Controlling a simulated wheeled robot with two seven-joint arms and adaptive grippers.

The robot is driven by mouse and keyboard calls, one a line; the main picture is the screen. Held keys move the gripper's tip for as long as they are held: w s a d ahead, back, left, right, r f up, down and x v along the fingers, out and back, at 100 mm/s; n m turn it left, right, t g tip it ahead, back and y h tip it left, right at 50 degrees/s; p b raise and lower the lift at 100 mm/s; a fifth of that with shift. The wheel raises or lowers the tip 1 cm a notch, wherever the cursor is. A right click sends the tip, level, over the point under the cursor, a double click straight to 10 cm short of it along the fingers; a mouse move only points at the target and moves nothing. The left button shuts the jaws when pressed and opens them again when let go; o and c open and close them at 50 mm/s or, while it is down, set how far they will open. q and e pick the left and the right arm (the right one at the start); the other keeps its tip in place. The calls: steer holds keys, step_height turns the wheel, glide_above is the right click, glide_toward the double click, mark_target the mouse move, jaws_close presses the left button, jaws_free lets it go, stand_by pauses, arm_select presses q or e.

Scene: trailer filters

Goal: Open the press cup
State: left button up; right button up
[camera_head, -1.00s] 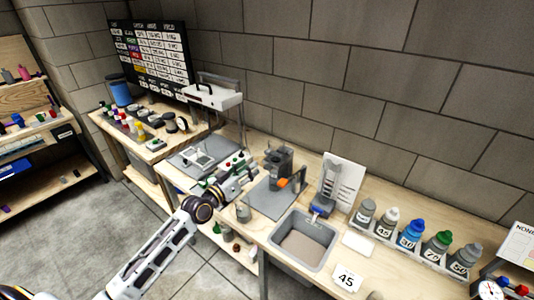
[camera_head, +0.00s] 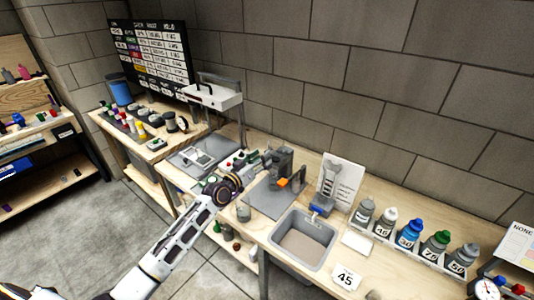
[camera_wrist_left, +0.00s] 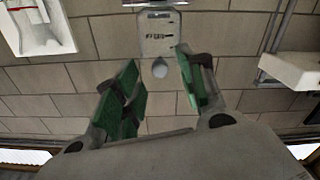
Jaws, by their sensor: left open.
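A dark grey press-like device (camera_head: 280,162) with an orange part (camera_head: 283,182) stands on a grey mat at the middle of the bench. I cannot tell for sure which part is the press cup. My left gripper (camera_head: 260,158) is just left of this device, above the bench. In the left wrist view the gripper (camera_wrist_left: 160,85) is open, its green-padded fingers apart with nothing held. My right gripper is not in view.
A small grey cup (camera_head: 243,213) stands at the bench's front edge. A grey sink (camera_head: 303,240) is right of the mat. A stand with a blue part (camera_head: 322,200) and several labelled bottles (camera_head: 409,233) are further right. A white machine (camera_head: 214,97) stands behind left.

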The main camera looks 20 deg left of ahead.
mark_target(275, 151)
arm_select(q)
steer(key=shift+x, duration=2.2)
jaws_close()
